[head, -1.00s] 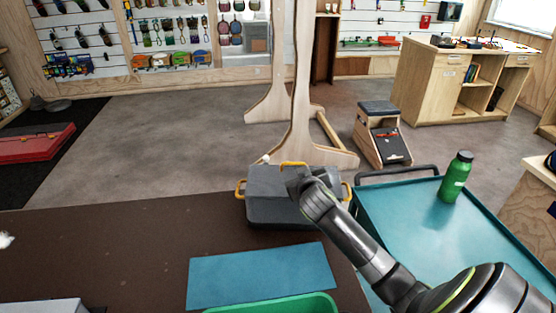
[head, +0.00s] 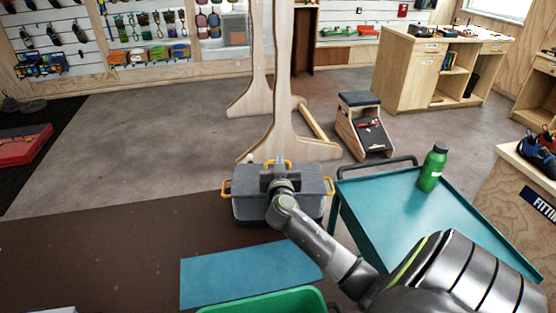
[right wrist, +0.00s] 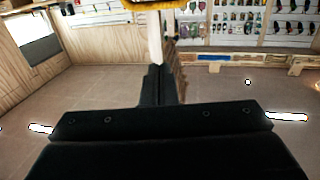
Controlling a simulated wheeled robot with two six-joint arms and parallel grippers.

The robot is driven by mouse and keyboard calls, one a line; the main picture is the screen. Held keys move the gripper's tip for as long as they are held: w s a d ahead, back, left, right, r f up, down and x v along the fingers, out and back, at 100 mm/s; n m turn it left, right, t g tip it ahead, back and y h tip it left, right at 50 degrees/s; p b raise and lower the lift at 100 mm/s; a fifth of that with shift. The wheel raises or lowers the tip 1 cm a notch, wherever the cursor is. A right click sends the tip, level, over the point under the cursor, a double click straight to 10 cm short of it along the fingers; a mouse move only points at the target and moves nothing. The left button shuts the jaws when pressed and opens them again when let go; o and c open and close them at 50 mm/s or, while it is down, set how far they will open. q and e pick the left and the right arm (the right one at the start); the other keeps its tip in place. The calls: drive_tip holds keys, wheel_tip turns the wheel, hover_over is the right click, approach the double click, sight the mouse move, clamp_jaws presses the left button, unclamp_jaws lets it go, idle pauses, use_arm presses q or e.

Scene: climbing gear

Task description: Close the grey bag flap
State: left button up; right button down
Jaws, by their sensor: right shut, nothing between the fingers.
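My left gripper is not in view.
A teal mat (head: 240,275) and a green bin (head: 270,302) lie in front of the bag. A teal cart (head: 395,210) with a green bottle (head: 433,167) stands at the right. A wooden stand (head: 285,130) rises behind the bag. The brown table's left part is clear.

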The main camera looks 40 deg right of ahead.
drive_tip(key=p+x, duration=0.1)
drive_tip(key=x, duration=0.3)
drive_tip(key=shift+r, duration=0.2)
drive_tip(key=f, duration=0.3)
drive_tip(key=shift+w+d, duration=0.35)
drive_tip(key=shift+w, duration=0.05)
drive_tip(key=shift+w+f, duration=0.1)
drive_tip(key=shift+f, duration=0.5)
drive_tip(key=shift+d, duration=0.1)
drive_tip(key=b, duration=0.1)
drive_tip(key=f+b, duration=0.1)
drive_tip(key=b, duration=0.1)
drive_tip(key=shift+w+d+f, duration=0.1)
drive_tip(key=shift+d+f, duration=0.05)
drive_tip(key=shift+f, duration=0.15)
drive_tip(key=shift+r, duration=0.1)
